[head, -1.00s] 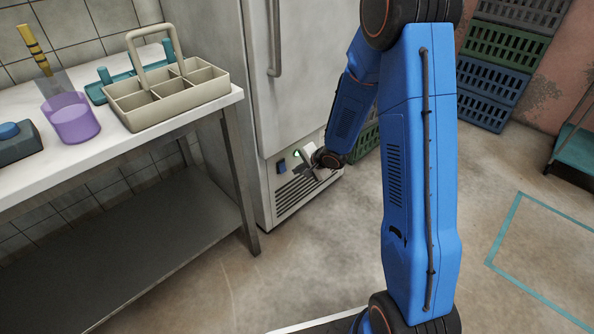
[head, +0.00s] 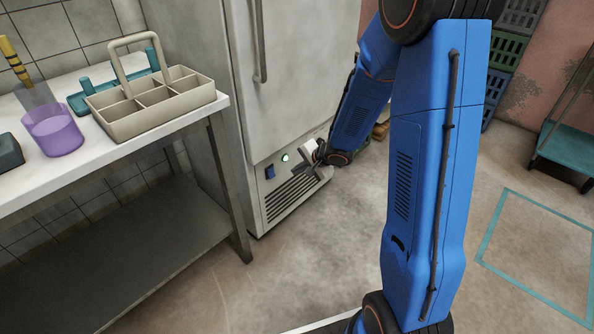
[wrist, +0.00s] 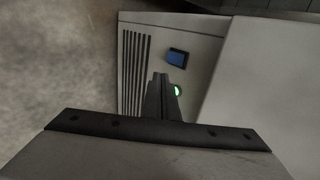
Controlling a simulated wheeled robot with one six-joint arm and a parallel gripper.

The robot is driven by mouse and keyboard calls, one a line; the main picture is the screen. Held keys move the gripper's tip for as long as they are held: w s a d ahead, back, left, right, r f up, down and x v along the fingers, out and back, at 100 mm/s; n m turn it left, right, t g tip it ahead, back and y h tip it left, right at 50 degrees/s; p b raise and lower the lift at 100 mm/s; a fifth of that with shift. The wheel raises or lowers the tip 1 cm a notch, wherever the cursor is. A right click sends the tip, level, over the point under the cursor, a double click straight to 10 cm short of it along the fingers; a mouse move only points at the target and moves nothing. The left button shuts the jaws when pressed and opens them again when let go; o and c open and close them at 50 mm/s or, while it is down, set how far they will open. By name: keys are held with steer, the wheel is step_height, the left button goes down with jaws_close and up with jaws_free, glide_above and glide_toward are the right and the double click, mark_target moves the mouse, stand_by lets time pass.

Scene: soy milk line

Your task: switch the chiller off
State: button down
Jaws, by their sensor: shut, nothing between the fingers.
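The chiller (head: 300,75) is a tall grey cabinet in the middle of the head view. Its lower panel carries a blue rocker switch (head: 270,172), a lit green lamp (head: 285,157) and a dark vent grille (head: 292,196). In the wrist view the blue switch (wrist: 176,57) lies just beyond my fingertips and the green lamp (wrist: 177,90) glows beside them. My gripper (wrist: 160,78) is shut and empty, in front of the panel and apart from the switch in the picture. In the head view my gripper (head: 299,172) is partly hidden by my wrist.
A white-topped table (head: 40,190) stands left of the chiller, with a beige divided caddy (head: 150,120) and a purple cup (head: 52,130). Stacked crates (head: 505,50) and a teal cart (head: 567,145) stand at the right. The floor in front is clear.

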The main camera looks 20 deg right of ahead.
mark_target(271, 173)
steer(key=shift+s+d+f, duration=0.1)
steer(key=shift+d+f, duration=0.1)
steer(key=shift+f, duration=0.35)
steer(key=w+a+r+x, duration=0.1)
steer(key=x, duration=1.2)
steer(key=shift+w+r, duration=0.25)
steer(key=shift+w, duration=0.05)
steer(key=shift+a+f, duration=0.1)
